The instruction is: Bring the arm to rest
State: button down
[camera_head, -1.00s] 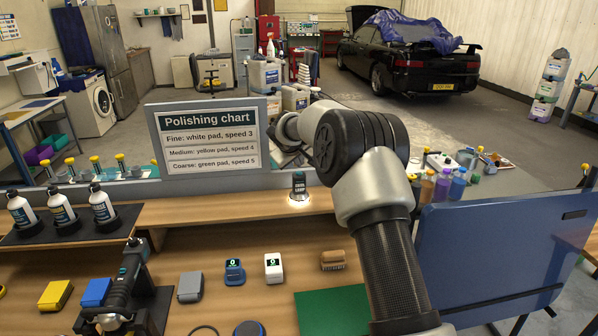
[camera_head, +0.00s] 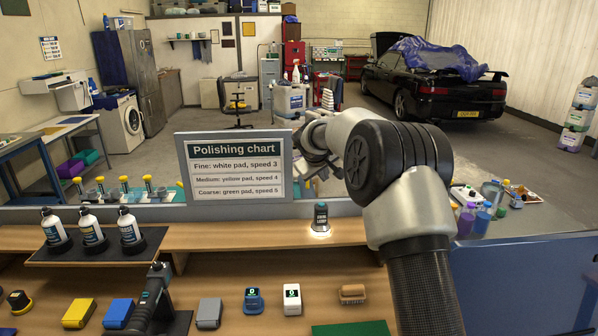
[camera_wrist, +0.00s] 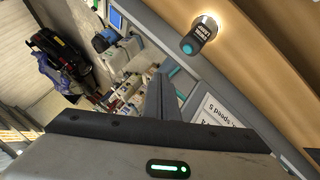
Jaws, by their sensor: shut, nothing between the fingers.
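My arm rises from the bottom right of the head view, bends at a dark elbow joint and reaches away over the bench. Its far end lies beside the polishing chart (camera_head: 235,190), and my gripper is largely hidden there behind the arm. In the wrist view my gripper (camera_wrist: 163,88) shows its grey body with a green light and its fingers together, with nothing between them. The fingers stand in front of the bench's grey back edge. The lit lamp device (camera_head: 320,220) stands on the shelf near the arm, and it also shows in the wrist view (camera_wrist: 196,36).
Three bottles (camera_head: 90,232) stand on a black stand at left. A polisher (camera_head: 152,300), a yellow block (camera_head: 79,313), a blue block (camera_head: 118,313) and a brush (camera_head: 352,294) lie on the lower bench. Coloured pots (camera_head: 480,218) stand at right. A black car (camera_head: 430,90) is far back.

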jog(key=s+d+r+m+g, duration=0.1)
jog(key=s+r, duration=0.3)
jog(key=s, duration=0.5)
jog(key=s+d+r+m, duration=0.1)
jog(key=s+r, duration=0.4)
jog(key=s, duration=0.5)
jog(key=s+r+m+g, duration=0.1)
jog(key=s+r, duration=0.3)
jog(key=s, duration=0.5)
jog(key=s+a+f+m+y, duration=0.1)
jog(key=s+f, duration=0.2)
jog(key=s, duration=0.9)
jog(key=s+f+m+g+y, duration=0.1)
jog(key=s+f+y, duration=0.1)
jog(key=s, duration=1)
jog(key=shift+s+a+f, duration=0.35)
jog(key=shift+s+f, duration=0.05)
jog(key=shift+f, duration=0.4)
